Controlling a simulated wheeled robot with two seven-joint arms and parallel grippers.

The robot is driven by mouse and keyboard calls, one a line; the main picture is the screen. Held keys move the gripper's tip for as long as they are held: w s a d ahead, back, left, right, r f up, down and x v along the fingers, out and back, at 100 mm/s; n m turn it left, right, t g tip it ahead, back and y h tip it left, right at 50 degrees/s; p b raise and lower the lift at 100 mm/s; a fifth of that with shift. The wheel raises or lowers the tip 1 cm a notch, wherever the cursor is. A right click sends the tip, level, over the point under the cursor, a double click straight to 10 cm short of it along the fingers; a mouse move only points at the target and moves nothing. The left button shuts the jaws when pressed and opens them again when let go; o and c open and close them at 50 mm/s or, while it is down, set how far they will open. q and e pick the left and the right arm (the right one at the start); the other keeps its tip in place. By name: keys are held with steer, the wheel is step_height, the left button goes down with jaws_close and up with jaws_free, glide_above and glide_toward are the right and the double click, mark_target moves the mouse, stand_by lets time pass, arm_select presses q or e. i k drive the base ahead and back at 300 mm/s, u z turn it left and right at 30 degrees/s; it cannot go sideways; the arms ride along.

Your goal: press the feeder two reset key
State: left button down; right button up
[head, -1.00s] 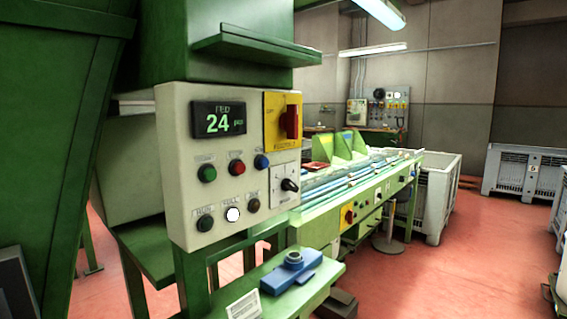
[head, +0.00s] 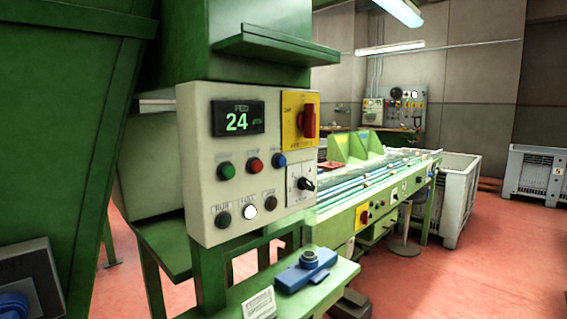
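A pale control panel (head: 205,205) is fixed to a green machine left of the middle. Its display (head: 237,118) reads "FED 24". Below the display are a green button (head: 225,171), a red button (head: 255,166) and a blue button (head: 279,160). Their small labels are too blurred to read, so I cannot tell from lettering which is the reset key. The lower row has a dark lamp (head: 223,220), a lit white lamp (head: 249,211) and another dark lamp (head: 270,203). Neither of my grippers is in view.
A yellow plate with a red rotary switch (head: 309,121) and a black selector (head: 305,184) are on the panel's right side. A green shelf below holds a blue device (head: 305,270) and a small card (head: 259,303). A grey box (head: 36,270) is at lower left. Red floor is open at right.

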mark_target(281, 161)
steer(key=k, duration=1.35)
steer(key=z, duration=0.55)
steer(key=i, duration=1.55)
steer(key=u, duration=0.85)
